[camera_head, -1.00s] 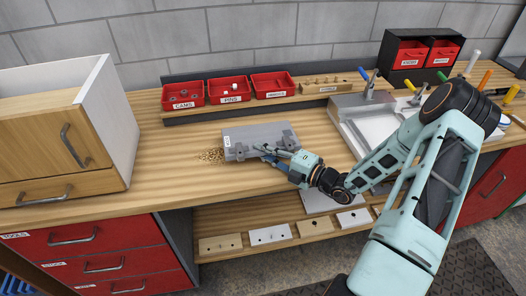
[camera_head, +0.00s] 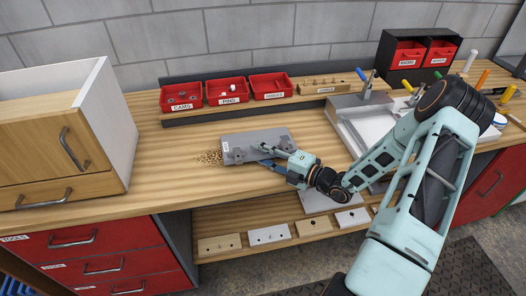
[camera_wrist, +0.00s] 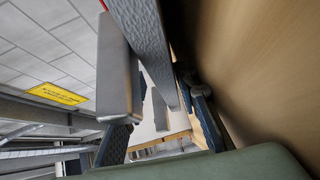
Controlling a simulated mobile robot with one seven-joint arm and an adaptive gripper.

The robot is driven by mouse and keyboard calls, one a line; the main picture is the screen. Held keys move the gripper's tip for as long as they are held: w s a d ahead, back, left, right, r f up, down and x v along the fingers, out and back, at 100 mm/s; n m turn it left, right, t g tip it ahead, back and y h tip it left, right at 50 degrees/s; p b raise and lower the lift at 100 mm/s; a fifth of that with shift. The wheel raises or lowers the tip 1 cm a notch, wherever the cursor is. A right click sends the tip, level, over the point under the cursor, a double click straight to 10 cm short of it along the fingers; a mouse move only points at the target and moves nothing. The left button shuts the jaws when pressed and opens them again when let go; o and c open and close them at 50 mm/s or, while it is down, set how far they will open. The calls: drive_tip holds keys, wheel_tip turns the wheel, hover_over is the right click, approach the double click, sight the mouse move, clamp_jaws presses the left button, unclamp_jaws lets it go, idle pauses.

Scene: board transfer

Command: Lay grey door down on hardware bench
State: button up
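The grey door (camera_head: 255,140) is a flat panel lying on the hardware bench (camera_head: 170,185), in the middle of its top. It has darker grey fittings along its front edge and a small white label at its left. My gripper (camera_head: 268,156) is at the door's front right edge, with its fingers spread. In the wrist view the door (camera_wrist: 150,35) runs between the two fingers of my gripper (camera_wrist: 160,105), with a visible gap to the left finger. The door's underside is hidden, so full contact with the bench cannot be told.
Red bins (camera_head: 228,91) and a wooden peg block (camera_head: 330,83) stand on a rail behind the door. A patch of small brown bits (camera_head: 210,158) lies at its left. A wooden cabinet (camera_head: 60,140) stands at the left, and a grey-white fixture (camera_head: 365,125) at the right.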

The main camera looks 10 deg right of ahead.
drive_tip(key=shift+s+a+f+g+p, duration=0.1)
drive_tip(key=shift+s+f+g+p, duration=0.25)
drive_tip(key=shift+f+p, duration=0.3)
drive_tip(key=p, duration=0.1)
drive_tip(key=g+h+p, duration=0.1)
drive_tip(key=p, duration=0.1)
drive_tip(key=shift+r, duration=0.25)
drive_tip(key=shift+w+d+r+g+h+p, duration=0.1)
drive_tip(key=shift+d+g+h+p, duration=0.2)
drive_tip(key=shift+h+p, duration=0.5)
drive_tip(key=shift+r+g+p, duration=0.15)
drive_tip(key=shift+g+p, duration=0.1)
drive_tip(key=shift+p, duration=0.55)
drive_tip(key=shift+r+g+h+p, duration=0.1)
drive_tip(key=shift+g+h+p, duration=0.2)
drive_tip(key=shift+p, duration=0.7)
drive_tip(key=g+h, duration=0.2)
drive_tip(key=shift+r+g, duration=0.1)
drive_tip(key=shift+g, duration=0.2)
drive_tip(key=shift+d+h, duration=0.15)
drive_tip(key=shift+h, duration=0.25)
drive_tip(key=shift+s+g+h, duration=0.4)
drive_tip(key=shift+g+h, duration=0.2)
drive_tip(key=shift+g, duration=0.4)
drive_tip(key=shift+d+h, duration=0.15)
drive_tip(key=shift+h, duration=0.15)
